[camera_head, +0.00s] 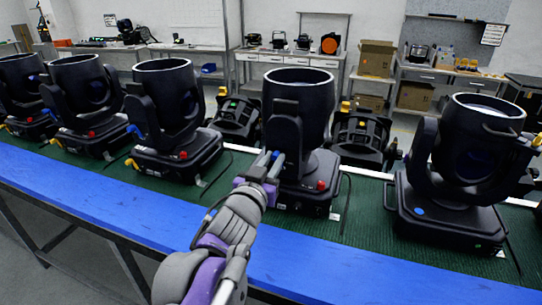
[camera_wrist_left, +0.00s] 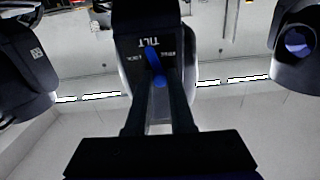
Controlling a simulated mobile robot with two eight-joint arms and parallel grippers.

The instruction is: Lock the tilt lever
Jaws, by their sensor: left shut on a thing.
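The par can (camera_head: 301,100) in front of me is a black moving-head light on a base with a red knob (camera_head: 321,185). My left gripper (camera_head: 268,165) reaches up to the left arm of its yoke. In the left wrist view, the blue tilt lever (camera_wrist_left: 152,58) stands under an upside-down TILT label (camera_wrist_left: 153,42), with small markings on both sides. The fingers of my left gripper (camera_wrist_left: 158,76) lie on either side of the lever, shut on it. The small markings are too blurred to read. My right gripper is not in view.
Several similar lights stand left on the green mat (camera_head: 90,160), and another light (camera_head: 465,155) stands at the right. A blue table edge (camera_head: 380,270) runs along the front. Lower black fixtures (camera_head: 360,135) sit behind. Shelves and boxes (camera_head: 376,58) line the far wall.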

